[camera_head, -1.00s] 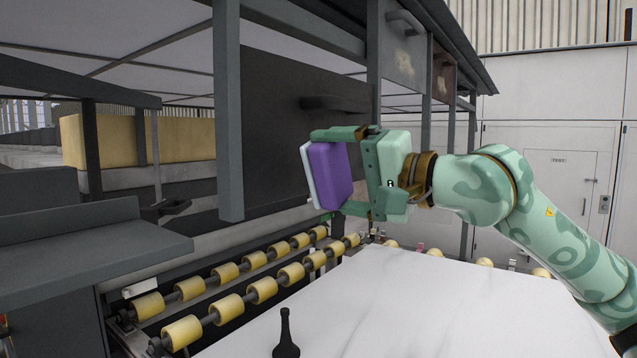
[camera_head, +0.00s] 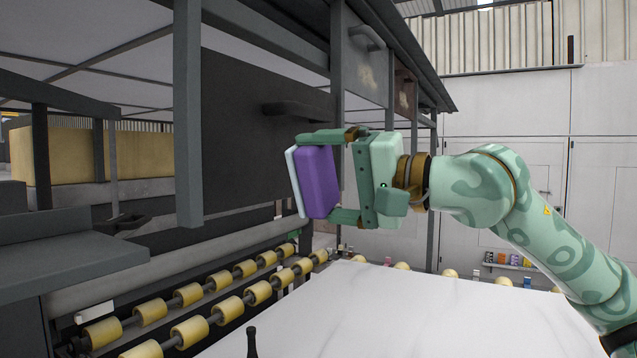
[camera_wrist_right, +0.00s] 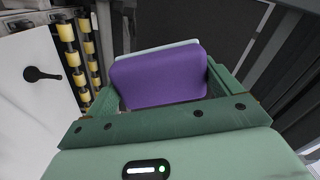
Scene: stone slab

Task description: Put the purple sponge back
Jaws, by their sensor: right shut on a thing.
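The purple sponge (camera_head: 321,181) has a pale white-blue layer on its far side. My right gripper (camera_head: 328,178) is shut on it, with one finger along its top edge and one along its bottom edge. It is held in the air above the rollers, in front of the dark machine panel. In the right wrist view the sponge (camera_wrist_right: 158,80) sits between the green fingers, its purple face toward the camera. My left gripper is not in view.
A white stone slab (camera_head: 390,310) lies below, with a dark bottle-like object (camera_head: 252,343) at its near edge. Yellow rollers (camera_head: 189,294) run along its left side. A grey post (camera_head: 188,120) and a dark panel with a handle (camera_head: 300,108) stand left of the gripper. A small shelf with several colored items (camera_head: 515,262) is on the right wall.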

